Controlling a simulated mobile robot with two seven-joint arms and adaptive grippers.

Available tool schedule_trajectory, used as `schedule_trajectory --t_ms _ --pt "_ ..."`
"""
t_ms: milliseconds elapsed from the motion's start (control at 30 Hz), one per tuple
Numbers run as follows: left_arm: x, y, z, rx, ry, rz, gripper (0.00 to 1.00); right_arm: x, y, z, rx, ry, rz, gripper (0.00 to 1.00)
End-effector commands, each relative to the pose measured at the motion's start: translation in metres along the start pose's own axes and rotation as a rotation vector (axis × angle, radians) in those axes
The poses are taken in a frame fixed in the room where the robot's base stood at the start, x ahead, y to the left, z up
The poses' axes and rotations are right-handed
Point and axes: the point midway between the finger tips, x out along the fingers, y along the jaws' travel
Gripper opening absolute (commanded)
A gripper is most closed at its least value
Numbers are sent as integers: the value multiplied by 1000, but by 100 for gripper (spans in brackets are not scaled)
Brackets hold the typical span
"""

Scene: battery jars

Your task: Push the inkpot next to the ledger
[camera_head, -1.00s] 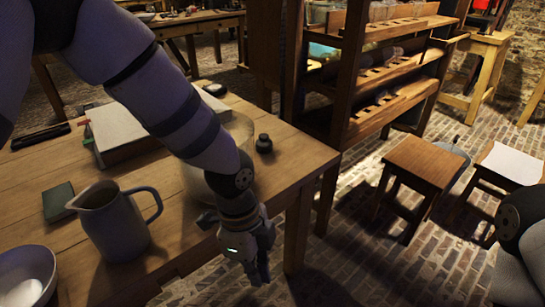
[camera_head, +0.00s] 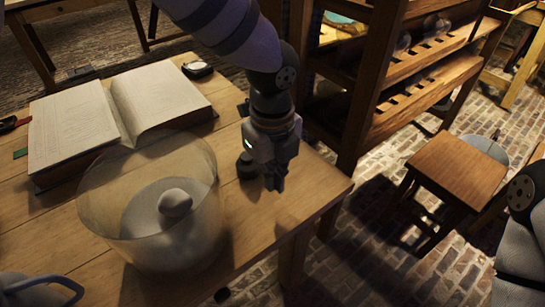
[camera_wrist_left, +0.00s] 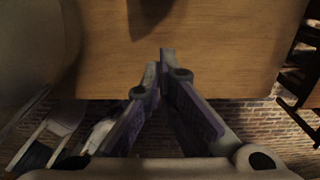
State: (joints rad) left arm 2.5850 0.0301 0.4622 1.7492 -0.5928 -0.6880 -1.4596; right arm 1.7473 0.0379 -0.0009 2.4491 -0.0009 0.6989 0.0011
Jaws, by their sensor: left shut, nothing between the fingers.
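The inkpot (camera_head: 246,166) is a small dark pot near the table's right end, partly hidden behind my left gripper (camera_head: 275,186). That gripper is shut and empty, pointing down just to the right of the inkpot; I cannot tell whether they touch. The ledger (camera_head: 70,128) is a large open book lying to the left, beyond the glass jar. In the left wrist view my shut fingers (camera_wrist_left: 165,62) point over the wood near the table edge. A dark patch shows at the top there, and I cannot tell what it is. My right gripper is out of view.
A wide glass jar (camera_head: 95,190) with a pale rounded piece inside stands in front of the ledger. A round dark-rimmed object (camera_head: 198,69) lies behind the ledger. A jug handle (camera_head: 45,283) shows at lower left. A wooden rack (camera_head: 360,95) stands beyond the table's right end.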

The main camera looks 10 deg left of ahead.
Motion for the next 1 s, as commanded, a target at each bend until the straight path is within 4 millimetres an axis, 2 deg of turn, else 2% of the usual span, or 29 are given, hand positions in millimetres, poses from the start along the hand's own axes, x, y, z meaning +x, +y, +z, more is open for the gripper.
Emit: schedule_trajectory --t_ms 33,200,400,533,867,1000 --pt "15 1 0 1 3 7 0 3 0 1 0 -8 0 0" --pt "46 0 3 -3 1 2 0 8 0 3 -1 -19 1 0" --pt "41 -1 33 -2 -1 -3 0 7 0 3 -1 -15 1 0" --pt "41 0 40 -2 -1 -3 0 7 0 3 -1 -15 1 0" --pt "41 0 42 -1 -1 -2 0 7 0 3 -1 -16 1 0" --pt "43 -1 62 -6 2 -2 0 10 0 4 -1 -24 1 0"
